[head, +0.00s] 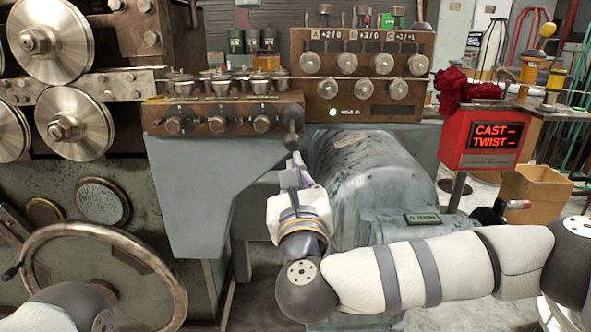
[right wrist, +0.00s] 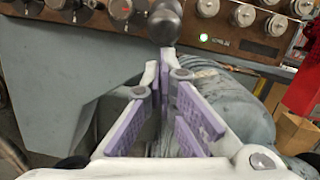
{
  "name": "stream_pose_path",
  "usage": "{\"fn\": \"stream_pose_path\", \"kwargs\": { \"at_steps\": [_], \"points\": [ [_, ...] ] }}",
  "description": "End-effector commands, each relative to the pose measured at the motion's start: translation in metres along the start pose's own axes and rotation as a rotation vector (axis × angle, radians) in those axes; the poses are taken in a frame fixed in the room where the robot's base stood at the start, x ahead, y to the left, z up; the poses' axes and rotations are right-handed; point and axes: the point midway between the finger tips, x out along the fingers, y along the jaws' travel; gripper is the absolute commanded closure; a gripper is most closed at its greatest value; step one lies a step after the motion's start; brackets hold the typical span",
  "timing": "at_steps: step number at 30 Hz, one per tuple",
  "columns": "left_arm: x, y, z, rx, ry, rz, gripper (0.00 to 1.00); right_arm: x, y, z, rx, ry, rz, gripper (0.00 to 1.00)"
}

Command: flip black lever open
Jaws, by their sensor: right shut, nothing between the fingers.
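The black lever (head: 291,132) is a short dark handle with a round knob at the right end of the brown control box. In the right wrist view its dark ball-shaped knob (right wrist: 165,21) is just beyond the fingertips. My right gripper (head: 296,160) is just below the lever in the head view, pointing up at it. In the right wrist view my right gripper (right wrist: 164,66) has its purple-padded fingers converging at the tips, shut with nothing between them. I cannot tell whether the tips touch the knob. My left gripper is outside the view.
The brown control box (head: 222,110) has several knobs and toggles. A second panel (head: 362,50) with dials stands behind. A grey motor housing (head: 370,170) is behind my right arm. A handwheel (head: 100,240) is at lower left, and a red sign (head: 480,150) at right.

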Motion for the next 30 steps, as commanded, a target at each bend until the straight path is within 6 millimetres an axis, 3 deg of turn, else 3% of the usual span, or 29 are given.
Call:
{"fn": "stream_pose_path", "kwargs": {
  "at_steps": [1, 15, 30],
  "points": [
    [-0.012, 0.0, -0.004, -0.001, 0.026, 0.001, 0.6, 0.0, -0.003, 0.016, -0.002, -0.014, -0.003, 1.0],
    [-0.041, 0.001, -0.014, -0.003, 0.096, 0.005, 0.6, 0.0, -0.011, 0.057, -0.001, -0.009, -0.002, 1.0],
    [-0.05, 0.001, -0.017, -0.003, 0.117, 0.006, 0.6, 0.004, -0.014, 0.07, -0.002, -0.003, -0.002, 1.0]
  ]
}}
